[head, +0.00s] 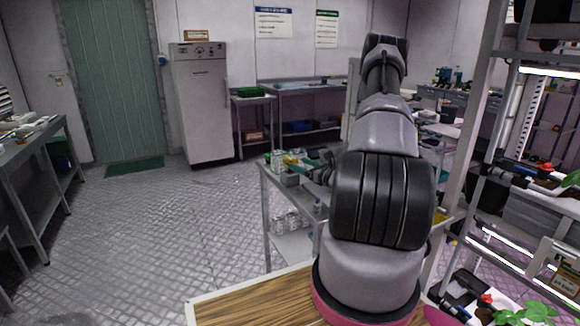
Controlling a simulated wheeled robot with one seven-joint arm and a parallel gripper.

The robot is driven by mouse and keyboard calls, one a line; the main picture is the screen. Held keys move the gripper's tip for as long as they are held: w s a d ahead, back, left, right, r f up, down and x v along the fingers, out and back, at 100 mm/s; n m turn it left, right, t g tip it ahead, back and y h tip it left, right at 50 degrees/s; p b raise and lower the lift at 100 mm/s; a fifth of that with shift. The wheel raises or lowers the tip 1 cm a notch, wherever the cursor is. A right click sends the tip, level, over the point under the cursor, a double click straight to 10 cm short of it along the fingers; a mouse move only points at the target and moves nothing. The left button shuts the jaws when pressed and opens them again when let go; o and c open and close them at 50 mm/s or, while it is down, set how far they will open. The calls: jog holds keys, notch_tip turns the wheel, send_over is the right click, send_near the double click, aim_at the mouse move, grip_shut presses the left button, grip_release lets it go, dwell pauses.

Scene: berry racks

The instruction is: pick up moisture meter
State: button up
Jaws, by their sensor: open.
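No moisture meter can be picked out for sure in the head view. Small items lie on the top of a metal cart (264,172) in front of me, among them a green and yellow thing (291,160) and a pale upright container (277,160). They are too small to name. Dark jointed parts that look like my gripper (318,168) show at the cart top, just right of these items. My own arm hides much of them and the right part of the cart. I see nothing held.
Clear jars (287,222) stand on the cart's lower shelf. A tall rack (515,240) with plants and red berries is close on the right. A workbench (42,140) stands at left. A grey cabinet (200,105) is at the back. The tiled floor (170,220) at left is clear.

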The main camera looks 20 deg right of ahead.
aim_at(295, 162)
jog(key=x, duration=0.5)
jog(key=shift+w+a, duration=0.1)
jog(key=shift+a, duration=0.3)
grip_shut()
